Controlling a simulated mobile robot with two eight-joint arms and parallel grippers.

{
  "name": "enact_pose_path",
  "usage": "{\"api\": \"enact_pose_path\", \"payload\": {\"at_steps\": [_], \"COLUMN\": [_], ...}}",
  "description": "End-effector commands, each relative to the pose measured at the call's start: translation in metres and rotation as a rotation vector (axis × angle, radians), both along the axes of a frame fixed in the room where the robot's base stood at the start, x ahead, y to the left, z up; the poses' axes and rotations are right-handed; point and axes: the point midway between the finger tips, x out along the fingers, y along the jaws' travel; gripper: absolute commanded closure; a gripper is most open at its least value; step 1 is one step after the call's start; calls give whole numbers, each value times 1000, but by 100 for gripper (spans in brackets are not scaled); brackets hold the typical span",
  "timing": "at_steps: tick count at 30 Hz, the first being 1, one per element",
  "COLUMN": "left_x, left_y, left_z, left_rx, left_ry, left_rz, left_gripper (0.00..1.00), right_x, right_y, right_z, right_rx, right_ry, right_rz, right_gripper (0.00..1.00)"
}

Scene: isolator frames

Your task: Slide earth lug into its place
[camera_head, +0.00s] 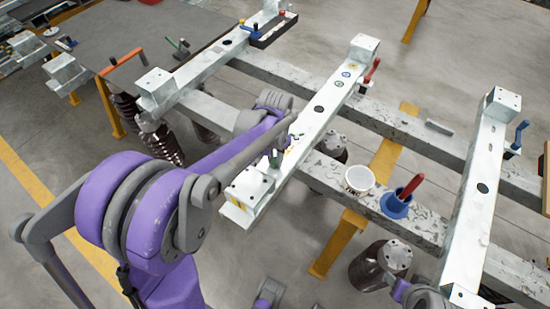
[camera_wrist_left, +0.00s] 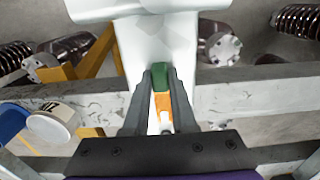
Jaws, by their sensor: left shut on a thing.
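My left gripper (camera_head: 277,152) is over the near part of the middle pale metal beam (camera_head: 318,106), partly hidden by its own arm in the head view. In the left wrist view, its two dark fingers (camera_wrist_left: 168,78) are shut on a small piece with a green end (camera_wrist_left: 161,78) and an orange part (camera_wrist_left: 163,104); I take it to be the earth lug. The fingers point along the beam's pale top (camera_wrist_left: 158,38). Whether the piece touches the beam, and the place for the lug, I cannot tell.
A white cup (camera_head: 358,178) and a blue cup with a red handle (camera_head: 396,204) stand on the grey cross rail (camera_head: 330,178). Another pale beam (camera_head: 480,190) is at right, and ribbed insulators (camera_head: 160,142) hang at left.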

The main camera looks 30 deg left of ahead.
Motion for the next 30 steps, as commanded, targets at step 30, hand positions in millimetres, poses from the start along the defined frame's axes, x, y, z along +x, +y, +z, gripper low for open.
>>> {"api": "enact_pose_path", "payload": {"at_steps": [30], "left_x": [26], "left_y": [-2], "left_z": [0], "left_rx": [0], "left_ry": [0], "left_rz": [0], "left_gripper": [100], "right_x": [0], "right_y": [0], "right_z": [0], "right_rx": [0], "right_ry": [0], "right_rz": [0], "right_gripper": [45]}}
